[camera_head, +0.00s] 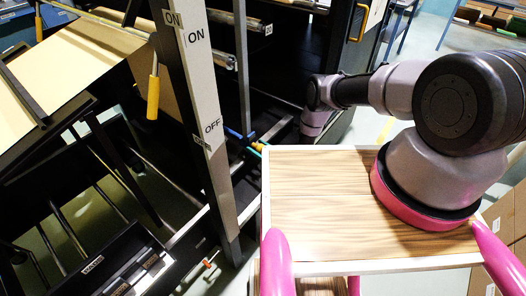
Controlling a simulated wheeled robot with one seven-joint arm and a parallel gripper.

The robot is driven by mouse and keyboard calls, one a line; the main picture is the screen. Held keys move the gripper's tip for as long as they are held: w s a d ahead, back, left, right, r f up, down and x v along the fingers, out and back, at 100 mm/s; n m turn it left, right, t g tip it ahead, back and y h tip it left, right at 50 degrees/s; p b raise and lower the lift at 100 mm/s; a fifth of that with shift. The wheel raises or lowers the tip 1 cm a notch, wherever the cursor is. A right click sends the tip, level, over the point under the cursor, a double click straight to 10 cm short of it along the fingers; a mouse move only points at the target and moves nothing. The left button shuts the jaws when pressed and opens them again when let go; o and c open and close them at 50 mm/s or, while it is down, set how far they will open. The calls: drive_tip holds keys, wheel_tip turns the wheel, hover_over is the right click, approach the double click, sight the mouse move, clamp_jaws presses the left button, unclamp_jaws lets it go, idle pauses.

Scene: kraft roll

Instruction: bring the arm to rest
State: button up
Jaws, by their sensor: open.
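My arm rises from its round pink-rimmed mount on the wood-grained top at the right. It reaches left toward the dark machine frame (290,50). Its far links bend downward just beyond the back edge of the wood-grained top. My gripper is not visible; the end of the arm is hidden behind that edge or too small to make out.
A grey post (207,110) marked ON and OFF stands left of the arm. Brown kraft paper (85,55) lies on a sloped black frame at the left, near a yellow handle (153,95). Another yellow handle (358,22) is on the machine's right side. Cardboard boxes (505,220) stand at right.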

drive_tip(key=shift+w+a, duration=0.2)
drive_tip(key=shift+a, duration=0.05)
clamp_jaws()
drive_tip(key=s+a, duration=0.1)
drive_tip(key=s, duration=0.1)
drive_tip(key=s+a, duration=0.2)
drive_tip(key=shift+s+r, duration=0.1)
drive_tip(key=shift+r, duration=0.05)
idle(0.4)
